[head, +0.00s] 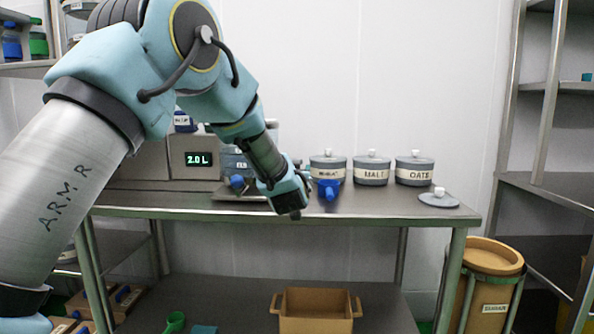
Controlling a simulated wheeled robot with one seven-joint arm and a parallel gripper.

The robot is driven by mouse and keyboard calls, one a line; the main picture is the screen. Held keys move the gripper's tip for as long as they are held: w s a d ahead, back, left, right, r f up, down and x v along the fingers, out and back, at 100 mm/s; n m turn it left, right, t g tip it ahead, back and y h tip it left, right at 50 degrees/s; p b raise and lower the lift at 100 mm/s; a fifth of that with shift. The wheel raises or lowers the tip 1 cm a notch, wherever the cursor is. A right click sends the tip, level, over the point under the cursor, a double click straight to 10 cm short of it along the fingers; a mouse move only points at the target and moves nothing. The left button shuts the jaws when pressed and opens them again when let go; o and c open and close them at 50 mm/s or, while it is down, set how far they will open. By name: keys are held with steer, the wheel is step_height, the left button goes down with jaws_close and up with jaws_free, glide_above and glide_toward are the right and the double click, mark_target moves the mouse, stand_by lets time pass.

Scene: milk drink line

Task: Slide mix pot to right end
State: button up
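No pot with a readable mix label shows. A grey-blue pot (234,160) with a small unreadable label stands beside the display unit, partly behind my arm. It may be the mix pot, but I cannot tell. My gripper (291,213) points down at the front edge of the steel table (400,201). Its fingertips are dark and small, and whether they are apart is unclear. A blue handled item (328,188) lies just right of my gripper. A grey lid (438,201) with a white knob lies flat at the table's right end.
Three lidded canisters stand at the back: one with a hard-to-read label (327,173), MALT (371,174) and OATS (415,174). A display unit (197,160) reads 2.0 L. A brown box (316,312) sits below. A labelled bin (493,285) stands right of the table.

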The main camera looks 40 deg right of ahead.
steer(key=b+v, duration=0.1)
steer(key=v, duration=0.9)
steer(key=shift+s, duration=0.15)
